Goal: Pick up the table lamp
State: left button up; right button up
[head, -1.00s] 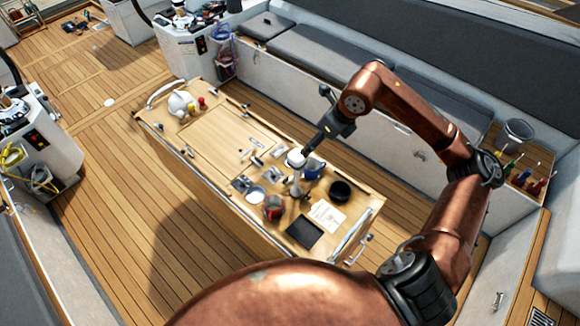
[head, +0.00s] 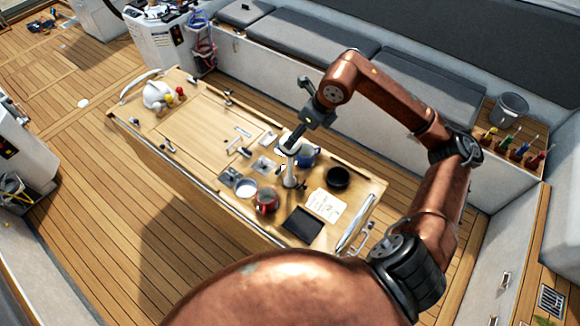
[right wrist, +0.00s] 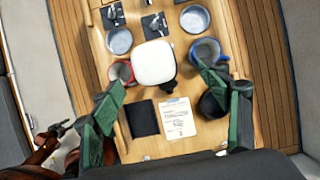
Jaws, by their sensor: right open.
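In the right wrist view the green-padded fingers (right wrist: 162,78) are spread wide and empty, with the shade between and slightly beyond the tips.
Near the lamp are a red mug (head: 266,200), a blue mug (head: 309,155), a black bowl (head: 337,178), a white dish (head: 246,187), a paper sheet (head: 326,205) and a black tablet-like slab (head: 301,223). The table's middle (head: 200,120) is mostly clear.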

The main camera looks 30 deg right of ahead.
jog(key=shift+w+a+f, duration=0.1)
jog(key=shift+f, duration=0.25)
jog(key=p+x, duration=0.1)
jog(key=x, duration=0.1)
jog(key=a+p+x, duration=0.1)
jog(key=p+x, duration=0.1)
jog(key=x, duration=0.1)
jog(key=shift+w+f, duration=0.3)
jog(key=shift+f, duration=0.35)
pick_arm(q)
notch_tip(320, 180, up, 3)
jog(key=shift+r, duration=0.15)
pick_arm(e)
jog(key=shift+c, duration=0.6)
pick_arm(q)
jog(key=shift+w, duration=0.15)
pick_arm(e)
grip_shut()
jog(key=shift+r, duration=0.1)
